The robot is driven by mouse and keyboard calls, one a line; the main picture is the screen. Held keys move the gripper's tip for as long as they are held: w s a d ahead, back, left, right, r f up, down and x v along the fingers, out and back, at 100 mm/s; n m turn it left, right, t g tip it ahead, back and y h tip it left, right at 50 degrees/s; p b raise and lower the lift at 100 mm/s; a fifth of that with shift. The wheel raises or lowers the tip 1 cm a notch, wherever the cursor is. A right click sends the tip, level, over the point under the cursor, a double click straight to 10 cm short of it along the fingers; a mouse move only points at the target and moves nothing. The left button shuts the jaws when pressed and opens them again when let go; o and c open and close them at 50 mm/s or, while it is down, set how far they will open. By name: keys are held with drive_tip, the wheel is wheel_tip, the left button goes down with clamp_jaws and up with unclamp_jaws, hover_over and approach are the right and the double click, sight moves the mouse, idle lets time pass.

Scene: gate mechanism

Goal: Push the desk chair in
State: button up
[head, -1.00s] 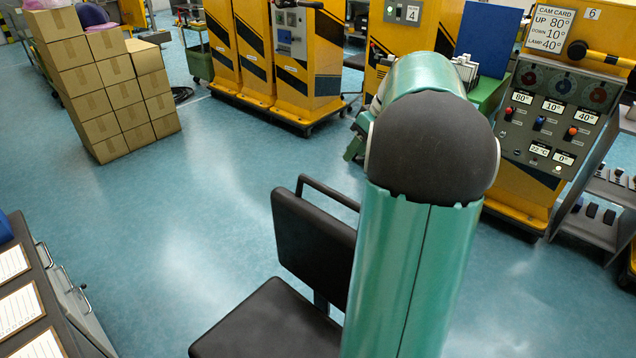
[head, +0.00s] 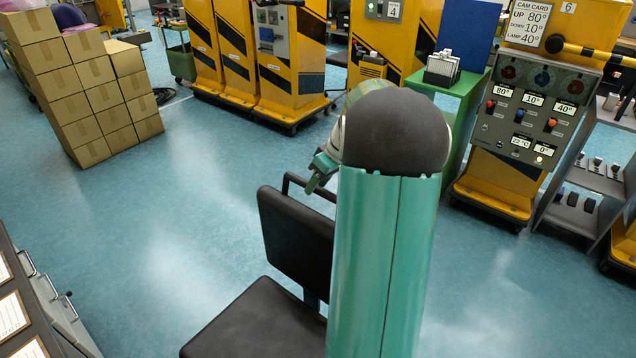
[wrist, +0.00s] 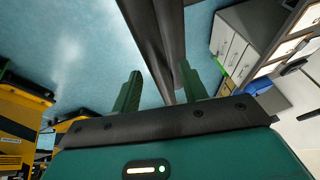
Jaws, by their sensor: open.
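The desk chair has a black seat (head: 250,325) and an upright black backrest (head: 297,240) with a dark bar (head: 300,184) along its top. It stands at the lower middle of the head view, partly hidden by my arm. My gripper (head: 319,178) is at the right part of that bar. In the wrist view, my gripper (wrist: 161,88) is open, with a dark long part of the chair (wrist: 157,35) running between its two green fingers. I cannot tell whether the fingers touch it.
A grey drawer unit (head: 60,315) with papers on top stands at the lower left. Stacked cardboard boxes (head: 90,95) stand at the upper left. Yellow machines (head: 285,60) line the back, and a control panel (head: 530,115) is at the right. The blue floor (head: 190,200) left of the chair is clear.

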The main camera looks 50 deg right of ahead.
drive_tip(key=shift+f, duration=0.1)
drive_tip(key=shift+w, duration=0.1)
clamp_jaws()
drive_tip(key=shift+a, duration=0.2)
